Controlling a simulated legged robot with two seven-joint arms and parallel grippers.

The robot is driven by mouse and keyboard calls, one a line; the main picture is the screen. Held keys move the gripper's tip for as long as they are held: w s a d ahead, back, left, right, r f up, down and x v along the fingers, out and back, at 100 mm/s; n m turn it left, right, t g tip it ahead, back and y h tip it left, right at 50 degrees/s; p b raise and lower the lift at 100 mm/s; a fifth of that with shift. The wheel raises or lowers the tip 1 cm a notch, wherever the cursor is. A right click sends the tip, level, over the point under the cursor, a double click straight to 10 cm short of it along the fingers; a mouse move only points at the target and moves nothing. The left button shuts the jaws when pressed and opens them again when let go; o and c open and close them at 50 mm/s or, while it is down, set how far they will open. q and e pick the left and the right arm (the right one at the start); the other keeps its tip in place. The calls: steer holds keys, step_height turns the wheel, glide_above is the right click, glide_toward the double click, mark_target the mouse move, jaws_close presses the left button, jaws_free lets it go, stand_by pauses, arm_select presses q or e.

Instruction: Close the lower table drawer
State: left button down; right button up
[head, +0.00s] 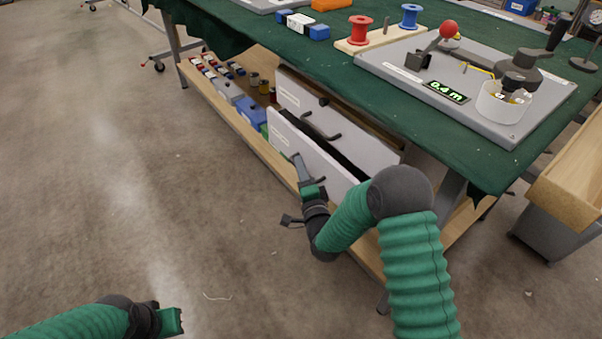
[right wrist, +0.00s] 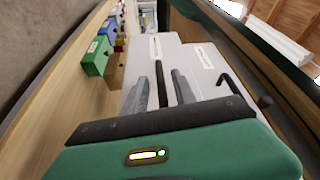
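The lower table drawer (head: 309,155) has a white front and stands pulled out below the tabletop, with a dark gap behind its front. It also shows in the right wrist view (right wrist: 150,58). My right gripper (head: 299,168) is at this front. In the right wrist view, its two fingers (right wrist: 162,90) are apart, with a dark bar handle (right wrist: 160,75) between them; contact is not clear. My left gripper (head: 176,321) is low at the bottom left, away from the table, and its fingers cannot be made out.
The upper drawer (head: 340,117), with a dark handle, sits behind and above the lower one. Blue and green bins (head: 250,110) stand on the wooden shelf beside the drawers. The green-covered table (head: 285,55) overhangs them. The floor in front is clear.

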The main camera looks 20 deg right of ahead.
steer(key=c, duration=0.7)
jaws_close()
steer(key=shift+s+f, duration=0.1)
steer(key=shift+f, duration=0.05)
stand_by(0.6)
